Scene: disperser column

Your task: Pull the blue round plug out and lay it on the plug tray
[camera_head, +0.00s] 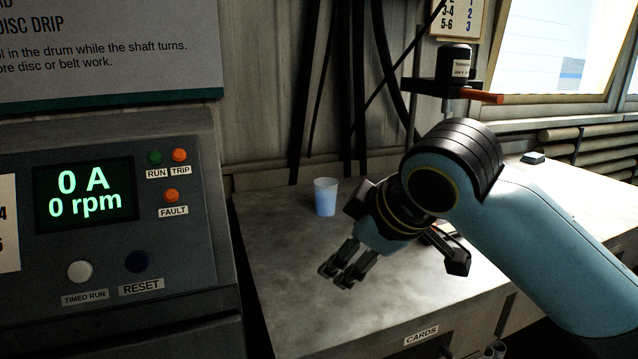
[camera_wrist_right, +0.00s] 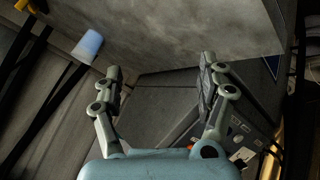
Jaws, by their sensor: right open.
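I cannot make out a blue round plug or a plug tray in either view. My right gripper (camera_head: 343,277) hangs over the front left part of the grey bench top (camera_head: 290,285), with nothing between its fingers. In the right wrist view the fingers of the right gripper (camera_wrist_right: 160,72) are wide apart and empty. The bench edge and the side of a grey cabinet show beyond them. My right arm hides part of the bench behind it. My left gripper is in neither view.
A pale blue cup (camera_head: 325,197) stands behind my gripper. A control panel (camera_head: 105,235) at left reads 0 A and 0 rpm. A stand with a black motor head (camera_head: 454,66) rises behind my arm. A small dark block (camera_head: 532,158) lies at the far right.

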